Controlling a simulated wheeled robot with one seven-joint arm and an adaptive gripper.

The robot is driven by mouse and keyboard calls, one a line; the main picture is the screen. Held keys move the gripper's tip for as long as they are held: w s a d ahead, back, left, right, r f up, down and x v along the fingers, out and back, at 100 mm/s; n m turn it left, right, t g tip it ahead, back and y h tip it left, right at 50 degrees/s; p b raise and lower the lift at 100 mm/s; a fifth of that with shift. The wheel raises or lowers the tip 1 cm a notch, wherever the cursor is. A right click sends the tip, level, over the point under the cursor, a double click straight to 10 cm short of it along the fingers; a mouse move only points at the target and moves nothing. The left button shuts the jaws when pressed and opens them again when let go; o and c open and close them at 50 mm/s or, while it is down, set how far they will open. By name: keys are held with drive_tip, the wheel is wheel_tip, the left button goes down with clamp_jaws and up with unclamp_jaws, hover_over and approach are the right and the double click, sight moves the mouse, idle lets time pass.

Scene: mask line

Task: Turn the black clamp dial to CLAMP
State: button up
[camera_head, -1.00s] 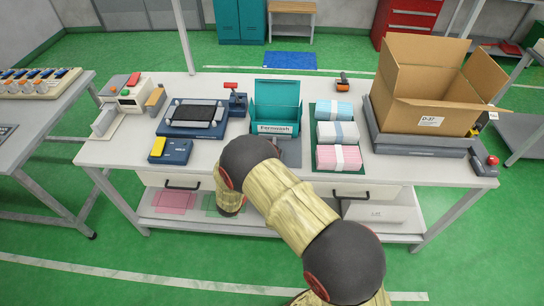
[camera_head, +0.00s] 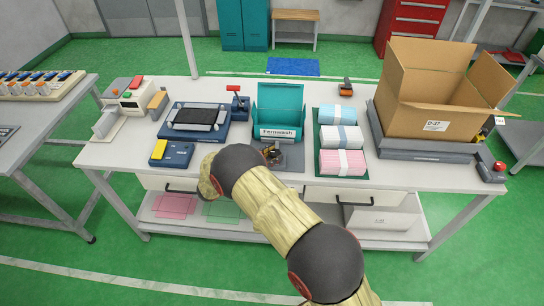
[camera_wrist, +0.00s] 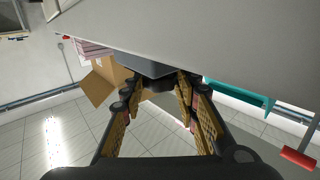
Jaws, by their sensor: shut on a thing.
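The teal bin (camera_head: 277,100) labelled Fernwash stands mid-table on a dark grey fixture (camera_head: 293,157). My gripper (camera_head: 271,153) is at the front part of this fixture, partly covered by my arm. In the wrist view my gripper (camera_wrist: 160,92) has its fingers closed around a dark piece, the black clamp dial (camera_wrist: 157,81), below a grey block (camera_wrist: 143,65). The dial's markings and pointer are hidden, so its setting cannot be read. In the wrist view the teal bin (camera_wrist: 238,94) is at the right.
Wrapped towel packs (camera_head: 340,138) lie on a green mat right of the bin. An open cardboard box (camera_head: 425,105) sits at the right. A dark blue device (camera_head: 193,121) and a blue-yellow box (camera_head: 171,153) stand at the left. Bare table shows in front.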

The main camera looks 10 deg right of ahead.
drive_tip(key=shift+r, duration=0.1)
drive_tip(key=o, duration=1)
drive_tip(key=shift+o, duration=0.6)
drive_tip(key=v, duration=1.2)
